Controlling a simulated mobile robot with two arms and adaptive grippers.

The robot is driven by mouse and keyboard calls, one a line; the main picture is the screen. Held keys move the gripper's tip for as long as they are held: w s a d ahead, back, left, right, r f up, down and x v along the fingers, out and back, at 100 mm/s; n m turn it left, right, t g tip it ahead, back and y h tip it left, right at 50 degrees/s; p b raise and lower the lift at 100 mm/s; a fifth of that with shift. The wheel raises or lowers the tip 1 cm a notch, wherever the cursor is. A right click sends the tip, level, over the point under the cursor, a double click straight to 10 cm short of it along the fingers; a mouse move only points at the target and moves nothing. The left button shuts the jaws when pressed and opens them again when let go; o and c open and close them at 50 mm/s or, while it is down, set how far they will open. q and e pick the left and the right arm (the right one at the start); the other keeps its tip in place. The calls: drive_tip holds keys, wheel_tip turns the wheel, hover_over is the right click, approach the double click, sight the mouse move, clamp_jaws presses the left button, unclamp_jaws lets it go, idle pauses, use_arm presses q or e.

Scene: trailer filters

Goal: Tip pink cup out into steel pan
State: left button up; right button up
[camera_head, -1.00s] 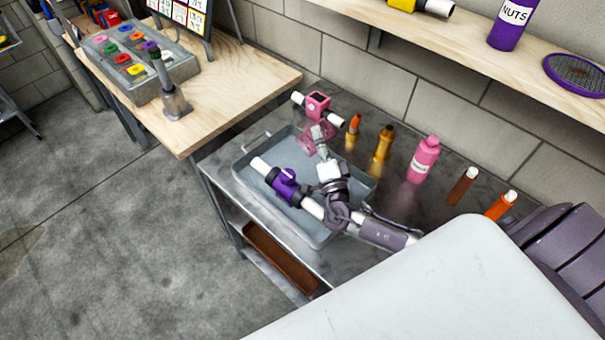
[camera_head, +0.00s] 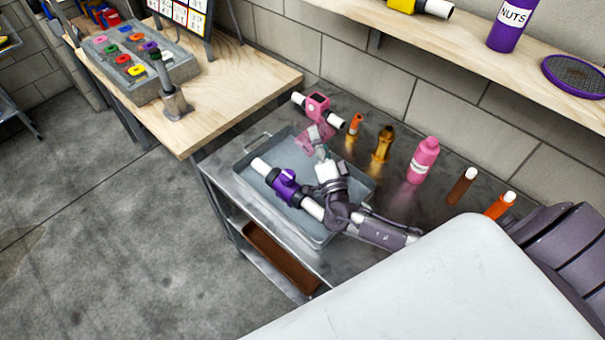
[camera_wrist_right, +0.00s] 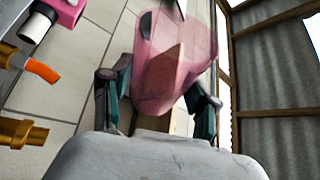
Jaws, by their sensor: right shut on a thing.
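The pink cup (camera_head: 313,139) is translucent and is held tilted over the far edge of the steel pan (camera_head: 278,213). My right gripper (camera_head: 323,153) is shut on it. In the right wrist view the cup (camera_wrist_right: 178,55) sits between the two fingers of the gripper (camera_wrist_right: 158,105), and I see through its pink wall. I cannot tell whether anything is left in it. The pan is a shallow grey tray, partly hidden by my right arm. My left gripper is not in view.
A purple housing with white pipe ends (camera_head: 286,184) lies across the pan. A pink housing on white pipe (camera_head: 318,104) is behind the cup. An orange-brown bottle (camera_head: 383,144) and a pink bottle (camera_head: 424,160) stand to the right. A wooden table (camera_head: 232,90) stands at left.

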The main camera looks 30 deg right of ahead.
drive_tip(key=shift+a+r+n+p, duration=0.2)
drive_tip(key=shift+r+n+p, duration=0.25)
drive_tip(key=shift+r+n, duration=0.25)
drive_tip(key=shift+a+r+n+t+y, duration=0.1)
drive_tip(key=shift+a+n+t+y, duration=0.3)
drive_tip(key=shift+n+y, duration=0.55)
idle(0.6)
drive_tip(key=shift+s+n+h, duration=0.1)
drive_tip(key=shift+n+h, duration=0.15)
idle(0.6)
